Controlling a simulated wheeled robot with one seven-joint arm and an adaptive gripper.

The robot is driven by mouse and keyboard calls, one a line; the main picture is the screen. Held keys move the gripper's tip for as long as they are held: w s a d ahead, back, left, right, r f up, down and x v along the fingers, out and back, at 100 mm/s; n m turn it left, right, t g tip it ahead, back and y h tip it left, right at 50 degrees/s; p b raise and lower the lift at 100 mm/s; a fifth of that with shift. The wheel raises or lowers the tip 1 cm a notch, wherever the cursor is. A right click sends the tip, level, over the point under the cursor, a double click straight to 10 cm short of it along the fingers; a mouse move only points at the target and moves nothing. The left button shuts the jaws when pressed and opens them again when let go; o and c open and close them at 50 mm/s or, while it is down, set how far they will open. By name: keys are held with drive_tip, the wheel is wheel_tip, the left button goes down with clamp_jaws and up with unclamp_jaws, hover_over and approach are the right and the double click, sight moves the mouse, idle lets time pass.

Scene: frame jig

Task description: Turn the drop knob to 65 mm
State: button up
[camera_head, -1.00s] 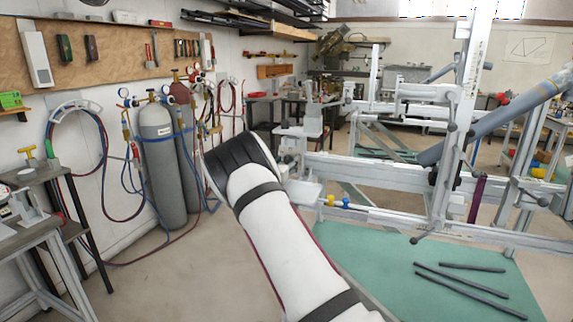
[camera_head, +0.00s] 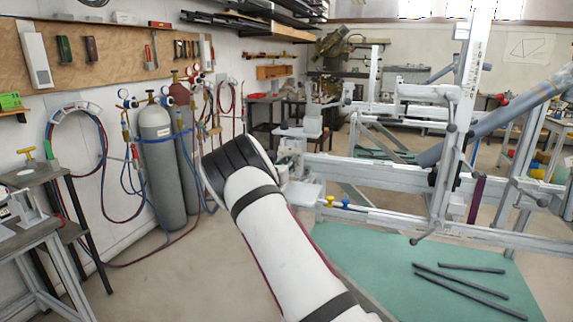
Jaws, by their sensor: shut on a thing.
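The white frame jig (camera_head: 400,222) stands at the centre right, with long rails and upright posts. A yellow knob (camera_head: 330,200) and a blue knob (camera_head: 345,202) sit on its lower rail, near its left end. I cannot tell which part is the drop knob, and no scale can be read. My white and black arm rises from the bottom centre to the left end of the jig. My gripper is hidden behind the arm, so what it touches does not show.
A green mat (camera_head: 390,260) lies under the jig, with several dark tubes (camera_head: 460,285) on it. Gas cylinders (camera_head: 160,165) with hoses stand along the left wall. A grey workbench (camera_head: 35,240) is at the far left. Floor between bench and arm is clear.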

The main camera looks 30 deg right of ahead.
drive_tip(key=n, duration=1)
drive_tip(key=shift+n, duration=0.3)
idle(0.4)
drive_tip(key=o, duration=1.1)
drive_tip(key=v, duration=1.2)
drive_tip(key=shift+s, duration=0.1)
